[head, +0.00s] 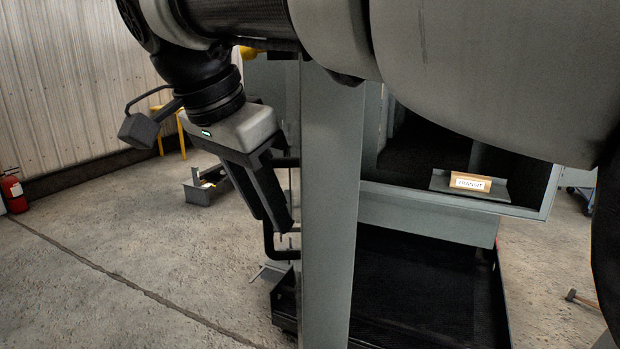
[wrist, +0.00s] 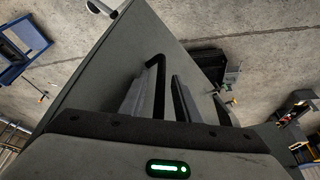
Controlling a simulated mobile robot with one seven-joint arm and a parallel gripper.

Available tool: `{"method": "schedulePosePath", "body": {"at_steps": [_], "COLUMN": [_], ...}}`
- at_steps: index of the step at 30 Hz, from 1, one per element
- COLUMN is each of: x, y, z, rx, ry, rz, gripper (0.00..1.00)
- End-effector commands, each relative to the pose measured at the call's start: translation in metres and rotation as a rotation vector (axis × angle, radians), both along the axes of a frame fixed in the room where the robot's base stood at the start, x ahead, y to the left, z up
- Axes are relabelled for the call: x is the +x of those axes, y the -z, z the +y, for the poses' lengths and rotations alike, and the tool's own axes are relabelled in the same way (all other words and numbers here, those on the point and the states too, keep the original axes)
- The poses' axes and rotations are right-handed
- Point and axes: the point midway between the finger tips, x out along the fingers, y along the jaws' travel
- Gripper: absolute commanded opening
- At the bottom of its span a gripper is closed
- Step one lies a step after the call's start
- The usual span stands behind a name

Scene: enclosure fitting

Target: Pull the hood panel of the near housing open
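The near housing (head: 425,212) is a grey cabinet whose dark interior shows. Its hood panel (head: 330,200) is a tall grey sheet, seen nearly edge-on, standing out from the open front. In the wrist view the panel (wrist: 105,65) is a broad grey face. A black bar handle (head: 268,243) is fixed to the panel; it also shows in the wrist view (wrist: 154,72). My gripper (head: 272,228) points down along the panel's left side. Its fingers are on both sides of the handle and look closed on it. The exact contact is partly hidden.
A small ledge (head: 432,184) with a labelled orange block (head: 471,181) is at the housing opening. A black tray (head: 425,290) lies below. A grey open box (head: 206,188) and a red extinguisher (head: 13,190) stand further back.

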Motion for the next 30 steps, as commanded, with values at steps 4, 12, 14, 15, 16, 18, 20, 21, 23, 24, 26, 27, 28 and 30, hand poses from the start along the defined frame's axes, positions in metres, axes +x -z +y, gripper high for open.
{"method": "schedulePosePath", "body": {"at_steps": [4,12,14,15,16,18,20,21,23,24,26,27,28,30], "x": [-0.006,-0.023,-0.026,-0.028,-0.029,-0.031,-0.032,-0.033,-0.033,-0.033,-0.033,-0.033,-0.033,-0.033], "y": [-0.024,-0.078,-0.087,-0.092,-0.096,-0.101,-0.104,-0.105,-0.106,-0.106,-0.106,-0.106,-0.106,-0.106], "z": [0.007,0.022,0.024,0.025,0.026,0.028,0.028,0.029,0.029,0.029,0.029,0.029,0.029,0.029], "rx": [0.003,0.004,0.003,0.002,0.002,0.001,0.001,0.001,0.001,0.001,0.001,0.001,0.001,0.001], "ry": [-0.003,-0.004,-0.003,-0.002,-0.002,-0.003,-0.003,-0.002,-0.002,-0.002,-0.001,-0.001,-0.001,-0.002], "rz": [-0.003,-0.002,-0.003,-0.002,-0.002,-0.001,-0.001,-0.001,-0.001,-0.001,-0.001,-0.002,-0.002,-0.001], "gripper": [0.29,0.29,0.29,0.29,0.29,0.29,0.29,0.29,0.29,0.29,0.29,0.29,0.29,0.29]}}
